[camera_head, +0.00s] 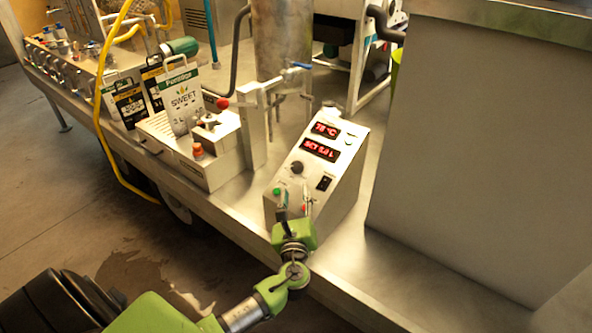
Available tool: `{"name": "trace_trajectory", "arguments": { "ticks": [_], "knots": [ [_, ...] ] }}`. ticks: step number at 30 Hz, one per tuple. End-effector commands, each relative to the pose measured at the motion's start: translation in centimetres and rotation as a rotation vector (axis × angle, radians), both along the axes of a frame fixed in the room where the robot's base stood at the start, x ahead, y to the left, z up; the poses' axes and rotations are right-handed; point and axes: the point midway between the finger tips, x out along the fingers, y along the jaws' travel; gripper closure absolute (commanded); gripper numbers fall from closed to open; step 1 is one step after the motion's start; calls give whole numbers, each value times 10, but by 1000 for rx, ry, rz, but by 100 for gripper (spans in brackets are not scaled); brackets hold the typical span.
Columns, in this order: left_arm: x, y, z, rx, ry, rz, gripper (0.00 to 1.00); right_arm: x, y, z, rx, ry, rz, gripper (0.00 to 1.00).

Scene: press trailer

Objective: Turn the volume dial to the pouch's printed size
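The slanted control box (335,205) stands on the trailer deck at centre right. Its upper red display (326,130) reads about 78 °C. The lower one (320,150) shows SET and a litre value, perhaps 5.0 L. A black round dial (297,168) sits below them. The white pouch (182,92) marked SWEET stands upright at left; its small lower print is too blurred to read surely. My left gripper (295,200) is in front of the panel's lower part, just below the dial; its fingers look apart with nothing between them. My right gripper is not in view.
A machine with a red-knobbed lever (222,103) and dark pouches (130,105) stand left. A large metal cabinet (470,150) bounds the right. The deck's front strip is clear.

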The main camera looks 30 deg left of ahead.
Motion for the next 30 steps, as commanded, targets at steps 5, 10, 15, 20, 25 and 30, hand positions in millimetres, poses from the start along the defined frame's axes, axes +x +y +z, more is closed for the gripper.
{"name": "trace_trajectory", "arguments": {
  "ticks": [5, 10, 15, 20, 25, 30],
  "knots": [
    [35, 22, 2, 2, -1, 2, 66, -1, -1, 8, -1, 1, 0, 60],
    [63, 39, 2, -2, -1, 2, 66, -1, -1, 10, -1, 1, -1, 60],
    [81, 50, 0, -3, 0, 1, 66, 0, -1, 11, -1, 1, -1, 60],
    [89, 55, 0, -5, 0, 0, 66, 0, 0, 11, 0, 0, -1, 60],
    [90, 56, -1, -5, 1, 0, 66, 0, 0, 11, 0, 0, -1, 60],
    [89, 56, -1, -5, 1, 0, 79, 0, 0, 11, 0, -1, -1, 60]
  ]
}}
